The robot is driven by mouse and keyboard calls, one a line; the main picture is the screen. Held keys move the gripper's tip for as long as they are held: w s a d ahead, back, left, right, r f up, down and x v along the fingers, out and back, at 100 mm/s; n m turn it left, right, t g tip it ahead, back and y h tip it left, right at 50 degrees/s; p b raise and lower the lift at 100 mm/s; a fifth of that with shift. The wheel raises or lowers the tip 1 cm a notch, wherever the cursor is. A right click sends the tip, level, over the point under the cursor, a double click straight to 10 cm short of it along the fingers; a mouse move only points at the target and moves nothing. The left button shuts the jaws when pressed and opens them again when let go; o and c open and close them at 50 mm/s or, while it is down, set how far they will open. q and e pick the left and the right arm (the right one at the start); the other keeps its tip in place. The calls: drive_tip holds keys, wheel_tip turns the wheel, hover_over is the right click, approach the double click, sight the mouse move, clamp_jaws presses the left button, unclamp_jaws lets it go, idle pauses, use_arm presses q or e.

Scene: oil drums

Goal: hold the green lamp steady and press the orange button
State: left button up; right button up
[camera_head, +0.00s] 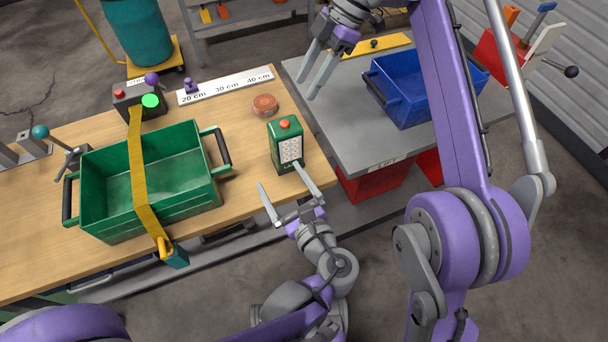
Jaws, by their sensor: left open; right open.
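The green lamp (286,152) stands upright near the right end of the wooden bench, with a panel of pale dots on its front. The orange button (284,124) is on its top. My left gripper (283,178) is open and empty, just below the lamp in the picture. Its right fingertip overlaps the lamp's lower edge; I cannot tell whether it touches. My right gripper (308,86) is open and empty, above and to the right of the lamp in the picture, apart from it.
A green crate (190,198) with a yellow strap stands left of the lamp. A round reddish tin (265,105) is behind the lamp. A control box (127,96) and a ruler (225,86) lie farther back. A blue crate (400,105) stands on the grey lift table (345,135).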

sight(291, 150)
use_arm(q)
drive_tip(key=d+m+t+h, duration=0.1)
drive_tip(key=d+m+t, duration=0.15)
drive_tip(key=d, duration=0.25)
drive_tip(key=shift+m+g, duration=0.35)
drive_tip(key=x, duration=1.1)
drive_tip(key=shift+w+a+r, duration=0.1)
drive_tip(key=shift+w+r, duration=0.05)
drive_tip(key=shift+r, duration=0.05)
drive_tip(key=shift+c, duration=0.2)
drive_tip(key=c, duration=1.4)
drive_tip(key=shift+c, duration=0.4)
use_arm(e)
clamp_jaws()
